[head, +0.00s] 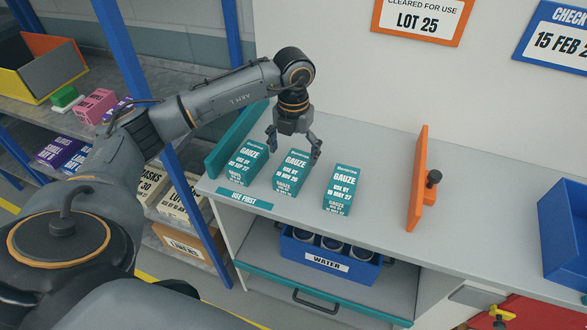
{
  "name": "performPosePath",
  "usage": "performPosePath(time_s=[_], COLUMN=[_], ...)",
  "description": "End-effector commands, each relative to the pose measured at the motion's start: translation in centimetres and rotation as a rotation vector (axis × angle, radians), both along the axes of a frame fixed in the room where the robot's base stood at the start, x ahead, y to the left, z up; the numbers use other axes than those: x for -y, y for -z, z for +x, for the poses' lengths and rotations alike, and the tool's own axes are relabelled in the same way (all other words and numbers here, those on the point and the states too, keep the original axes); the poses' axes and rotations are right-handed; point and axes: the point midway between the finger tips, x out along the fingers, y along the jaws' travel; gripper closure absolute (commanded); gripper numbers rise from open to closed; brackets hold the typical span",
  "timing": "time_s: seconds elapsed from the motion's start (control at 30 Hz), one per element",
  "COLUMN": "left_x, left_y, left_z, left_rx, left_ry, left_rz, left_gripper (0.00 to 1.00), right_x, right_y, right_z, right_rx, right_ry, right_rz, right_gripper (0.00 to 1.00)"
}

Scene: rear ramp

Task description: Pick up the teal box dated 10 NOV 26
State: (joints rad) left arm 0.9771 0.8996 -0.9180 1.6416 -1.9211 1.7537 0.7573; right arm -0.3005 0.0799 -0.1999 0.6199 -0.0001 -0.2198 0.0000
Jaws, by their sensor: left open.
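Three teal and white gauze boxes stand in a row on the grey counter. The middle gauze box (290,175) has small print that seems to read USE BY 10 NOV 26. The left gauze box (246,162) seems to be dated SEP 27, and the right gauze box (341,190) MAY 27. My left gripper (294,149) points down with its fingers open, over the top of the middle box. One finger is on each side of that box's top in the picture; I cannot tell whether they touch it. My right gripper is not in view.
A teal upright panel (232,143) stands left of the boxes, an orange upright panel (418,180) to their right. A USE FIRST label (244,199) marks the counter's front edge. A blue WATER crate (326,262) sits below. A blue bin (566,235) stands far right.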

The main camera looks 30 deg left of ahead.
Motion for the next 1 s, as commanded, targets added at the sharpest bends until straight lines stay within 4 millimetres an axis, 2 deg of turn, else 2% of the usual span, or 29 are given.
performPosePath(time_s=[0.1,0.33,0.47,0.6,0.87,0.9,1.0], left_x=[0.1,-0.1,-0.5,-0.5,-0.5,-0.5,-0.5], left_y=[1.4,3.0,5.0,6.8,7.4,7.4,7.3], left_z=[0.0,0.1,0.4,0.5,0.5,0.5,0.5], left_rx=[-0.002,-0.003,-0.005,-0.003,0.001,0.001,0.001], left_ry=[0.002,0.000,0.000,0.002,0.003,0.003,0.003], left_rz=[-0.001,-0.002,-0.002,-0.002,-0.003,-0.003,-0.003], left_gripper=[0.12,0.12,0.12,0.12,0.12,0.14,0.35], right_x=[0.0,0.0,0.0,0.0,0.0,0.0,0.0], right_y=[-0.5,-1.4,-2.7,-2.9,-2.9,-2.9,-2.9], right_z=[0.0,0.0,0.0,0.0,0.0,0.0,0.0], right_rx=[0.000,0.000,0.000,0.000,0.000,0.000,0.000], right_ry=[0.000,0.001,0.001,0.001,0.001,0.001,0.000], right_rz=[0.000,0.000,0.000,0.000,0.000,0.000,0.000], right_gripper=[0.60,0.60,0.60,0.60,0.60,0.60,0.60])
